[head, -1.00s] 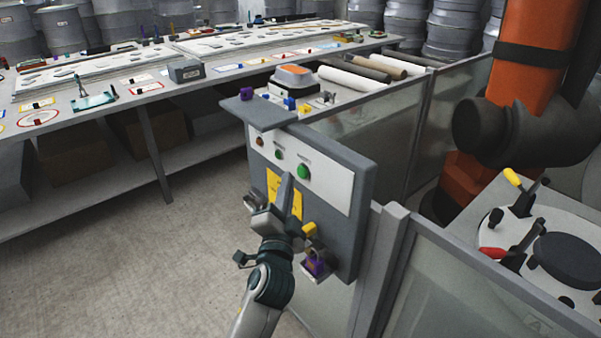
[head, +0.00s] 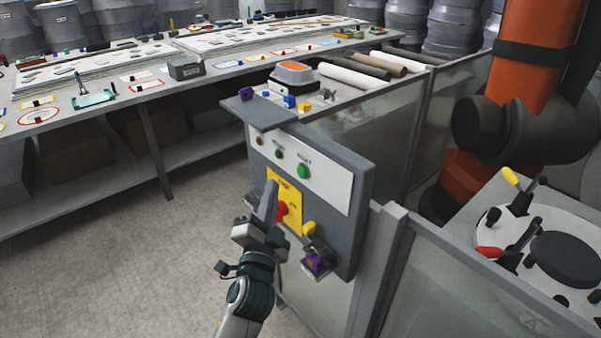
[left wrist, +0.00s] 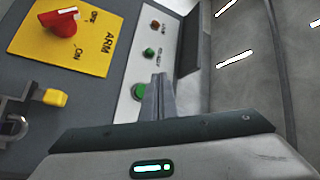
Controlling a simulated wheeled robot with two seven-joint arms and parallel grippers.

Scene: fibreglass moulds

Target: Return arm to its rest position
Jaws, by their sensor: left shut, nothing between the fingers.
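My left gripper (head: 269,198) is shut and empty in front of the grey control box (head: 358,200). In the head view its fingers overlap the left part of a yellow plate (head: 295,199) with a red rotary knob (head: 282,210). In the left wrist view the red knob (left wrist: 60,22) sits on the yellow plate (left wrist: 98,55), marked ARM, OFF and ON. The closed fingers (left wrist: 158,92) point up there, apart from the knob and over the edge of the white button panel (left wrist: 133,60). My right gripper is not in view.
Below the plate are a yellow tab (head: 308,228) and a purple padlock (head: 317,263). Clear fence panels (head: 480,290) stand to the right, with an orange robot arm (head: 530,60) behind. A long workbench (head: 150,90) stands behind; the floor at left is free.

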